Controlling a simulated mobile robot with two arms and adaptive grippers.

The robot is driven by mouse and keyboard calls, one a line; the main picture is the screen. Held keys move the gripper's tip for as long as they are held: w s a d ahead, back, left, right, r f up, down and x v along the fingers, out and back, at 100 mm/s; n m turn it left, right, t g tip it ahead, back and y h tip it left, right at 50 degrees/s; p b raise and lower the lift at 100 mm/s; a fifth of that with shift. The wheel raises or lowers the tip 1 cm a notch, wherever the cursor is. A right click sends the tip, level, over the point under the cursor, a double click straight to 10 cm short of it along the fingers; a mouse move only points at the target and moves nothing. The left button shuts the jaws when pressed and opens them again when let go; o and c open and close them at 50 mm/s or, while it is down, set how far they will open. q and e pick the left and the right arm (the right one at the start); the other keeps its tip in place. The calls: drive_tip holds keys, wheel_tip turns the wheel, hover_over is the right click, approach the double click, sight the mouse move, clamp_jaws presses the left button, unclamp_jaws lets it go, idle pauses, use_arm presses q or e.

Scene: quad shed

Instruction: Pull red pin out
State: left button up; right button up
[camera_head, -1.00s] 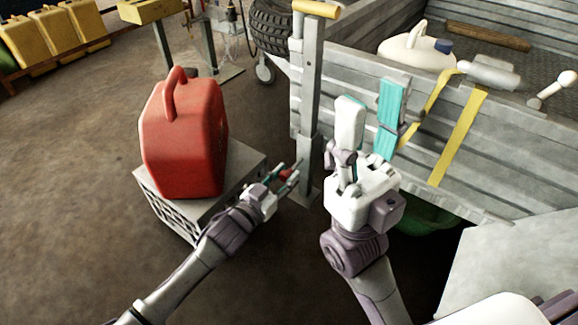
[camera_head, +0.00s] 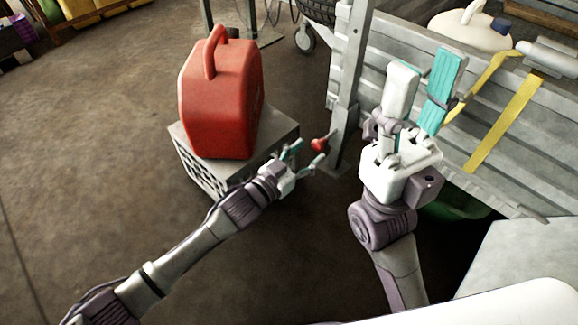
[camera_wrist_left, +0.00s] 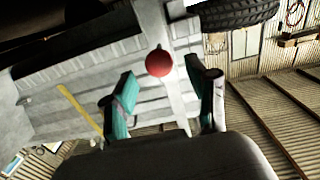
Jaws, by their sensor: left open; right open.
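The red pin (camera_head: 319,145) shows its round red head low on the grey metal post (camera_head: 349,85) beside the trailer. In the left wrist view the red head (camera_wrist_left: 159,62) sits ahead of and between the fingertips, apart from them. My left gripper (camera_head: 307,156) is open and empty, just short of the red head; its two fingers also show in the left wrist view (camera_wrist_left: 168,84). My right gripper (camera_head: 422,84) is open and empty, raised in front of the trailer side with its fingers pointing up.
A red fuel can (camera_head: 222,98) stands on a grey crate (camera_head: 197,168) left of my left gripper. The trailer (camera_head: 500,150) with yellow straps (camera_head: 505,122) is at the right, with a white jug (camera_head: 470,30) on it.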

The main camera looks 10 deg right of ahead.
use_arm(q)
drive_tip(key=v, duration=0.8)
drive_tip(key=shift+s+a, duration=0.15)
drive_tip(key=shift+a, duration=0.05)
